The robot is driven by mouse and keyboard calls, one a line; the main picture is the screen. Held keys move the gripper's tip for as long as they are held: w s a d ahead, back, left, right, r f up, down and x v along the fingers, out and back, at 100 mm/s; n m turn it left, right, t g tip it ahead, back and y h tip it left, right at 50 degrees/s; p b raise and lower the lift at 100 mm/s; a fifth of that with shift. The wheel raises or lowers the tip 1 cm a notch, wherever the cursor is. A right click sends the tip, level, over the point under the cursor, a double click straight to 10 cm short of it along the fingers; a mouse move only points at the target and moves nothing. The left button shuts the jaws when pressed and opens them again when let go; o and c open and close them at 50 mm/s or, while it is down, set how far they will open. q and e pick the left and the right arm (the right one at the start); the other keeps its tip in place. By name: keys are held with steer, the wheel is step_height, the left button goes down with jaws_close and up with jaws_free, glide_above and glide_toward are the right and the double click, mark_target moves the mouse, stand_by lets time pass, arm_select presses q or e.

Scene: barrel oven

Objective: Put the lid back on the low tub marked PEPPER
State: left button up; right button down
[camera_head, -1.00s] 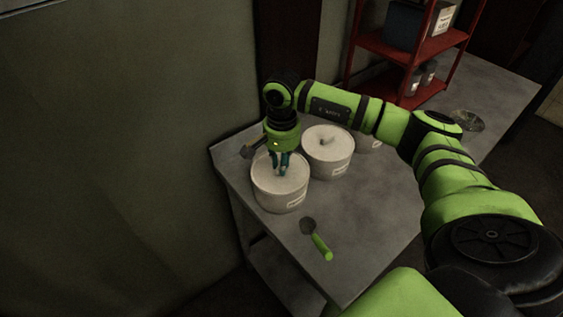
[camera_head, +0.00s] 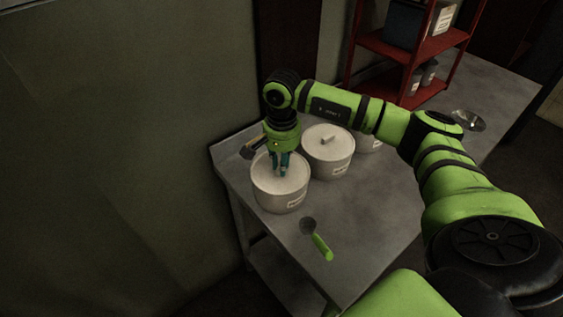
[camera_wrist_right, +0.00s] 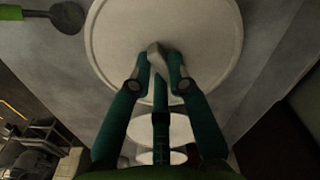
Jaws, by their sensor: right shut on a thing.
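A low white tub (camera_head: 279,198) stands at the near left end of the grey table, with a label too small to read on its front. A pale round lid (camera_head: 297,182) lies over its top, and it fills much of the right wrist view (camera_wrist_right: 205,40). My right gripper (camera_head: 279,172) points down over this lid. In the right wrist view its fingers (camera_wrist_right: 160,58) are shut on the lid's grey handle (camera_wrist_right: 157,48). I cannot tell whether the lid is fully seated. My left gripper is not in view.
A second lidded tub (camera_head: 327,160) stands close behind to the right, with a third (camera_head: 369,140) partly hidden by my arm. A green-handled scoop (camera_head: 319,243) lies in front. A red shelf (camera_head: 405,55) and a clear dish (camera_head: 468,120) are farther back.

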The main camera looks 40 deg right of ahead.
steer(key=shift+b, duration=0.3)
stand_by(0.6)
steer(key=c, duration=0.6)
jaws_free()
steer(key=shift+r+p, duration=1.95)
steer(key=shift+r, duration=1.55)
jaws_close()
